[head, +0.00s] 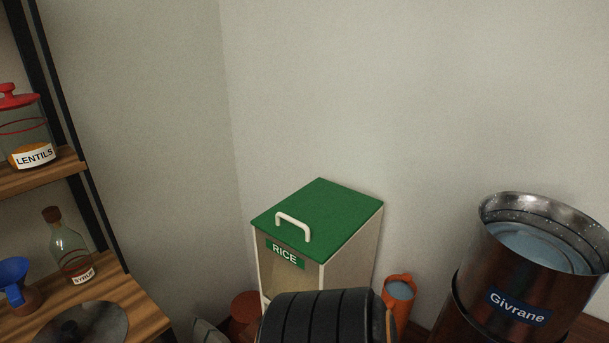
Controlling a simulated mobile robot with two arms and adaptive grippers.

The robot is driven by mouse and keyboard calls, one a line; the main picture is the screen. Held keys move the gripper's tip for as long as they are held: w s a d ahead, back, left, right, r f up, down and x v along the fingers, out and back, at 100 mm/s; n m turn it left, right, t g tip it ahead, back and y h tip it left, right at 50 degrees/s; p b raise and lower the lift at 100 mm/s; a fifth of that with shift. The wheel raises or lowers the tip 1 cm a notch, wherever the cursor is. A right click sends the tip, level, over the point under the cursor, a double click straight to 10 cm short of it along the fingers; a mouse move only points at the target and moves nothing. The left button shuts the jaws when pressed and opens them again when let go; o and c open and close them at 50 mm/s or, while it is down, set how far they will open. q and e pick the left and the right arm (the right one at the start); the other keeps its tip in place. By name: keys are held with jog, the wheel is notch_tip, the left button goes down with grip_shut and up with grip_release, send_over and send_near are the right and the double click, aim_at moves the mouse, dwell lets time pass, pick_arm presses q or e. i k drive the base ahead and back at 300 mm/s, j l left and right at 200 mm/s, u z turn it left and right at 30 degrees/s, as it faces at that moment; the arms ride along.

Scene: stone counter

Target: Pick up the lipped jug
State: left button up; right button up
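A small orange vessel (400,298) with a raised lip or lug at its rim and blue-grey contents stands at the bottom, right of the rice bin; it looks like the lipped jug. Its lower part is cut off or hidden by a black ribbed shape at the bottom centre. Neither of my grippers shows in the head view, so I cannot see whether they hold anything.
A rice bin (351,248) with a green lid stands against the wall. A large metal vessel (478,270) labelled Givrane stands at right. A black ribbed object (325,318) fills the front. Wooden shelves (135,290) at left hold a lentils jar (30,128) and syrup bottle (68,247).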

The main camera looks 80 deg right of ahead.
aim_at(398, 292)
jog(key=z, duration=3.25)
